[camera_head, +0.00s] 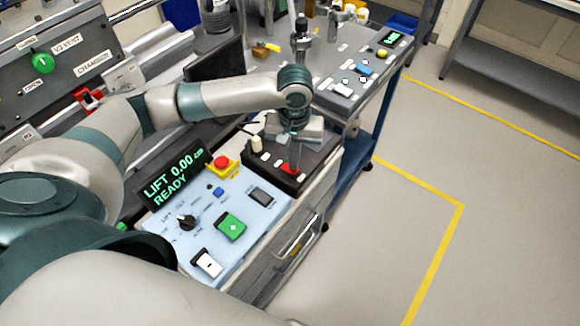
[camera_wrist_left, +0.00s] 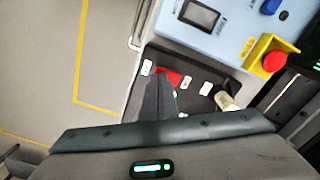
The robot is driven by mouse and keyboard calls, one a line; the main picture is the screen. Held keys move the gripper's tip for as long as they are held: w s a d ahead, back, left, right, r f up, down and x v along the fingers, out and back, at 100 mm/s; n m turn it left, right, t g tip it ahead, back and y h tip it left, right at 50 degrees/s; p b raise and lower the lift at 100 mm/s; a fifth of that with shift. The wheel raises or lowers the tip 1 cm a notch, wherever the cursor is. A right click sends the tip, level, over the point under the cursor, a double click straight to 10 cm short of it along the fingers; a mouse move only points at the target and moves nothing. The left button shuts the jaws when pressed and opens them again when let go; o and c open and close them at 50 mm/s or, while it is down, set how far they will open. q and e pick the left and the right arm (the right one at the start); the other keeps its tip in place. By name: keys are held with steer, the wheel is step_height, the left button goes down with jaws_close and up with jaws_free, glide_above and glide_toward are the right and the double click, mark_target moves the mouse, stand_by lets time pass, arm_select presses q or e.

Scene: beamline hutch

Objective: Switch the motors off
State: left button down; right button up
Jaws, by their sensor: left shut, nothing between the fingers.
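A dark switch box (camera_head: 262,172) sits beyond the light-blue lift panel. A red switch (camera_head: 288,168) is on its top, and a cream knob (camera_head: 256,145) stands at its left end. My left gripper (camera_head: 295,166) is shut and empty, pointing down at the red switch. In the left wrist view the gripper's fingertips (camera_wrist_left: 158,80) lie together over the red switch (camera_wrist_left: 169,75) and partly hide it. I cannot tell whether they touch it. The cream knob (camera_wrist_left: 225,101) shows beside them. Which label belongs to the motors is too small to read. My right gripper is out of view.
The light-blue panel (camera_head: 185,210) has a red emergency button (camera_head: 222,161), a green plus button (camera_head: 230,226), a white minus button (camera_head: 207,263) and a display (camera_head: 172,173) reading "LIFT 0.00 cm READY". A blue cart (camera_head: 345,165) stands behind. The floor at right is free.

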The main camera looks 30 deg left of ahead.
arm_select(q)
steer(key=shift+f, duration=0.9)
stand_by(0.8)
steer(key=shift+r, duration=0.1)
step_height(320, 180, up, 7)
steer(key=p, duration=0.9)
steer(key=shift+p, duration=0.35)
steer(key=shift+s, duration=0.1)
stand_by(0.8)
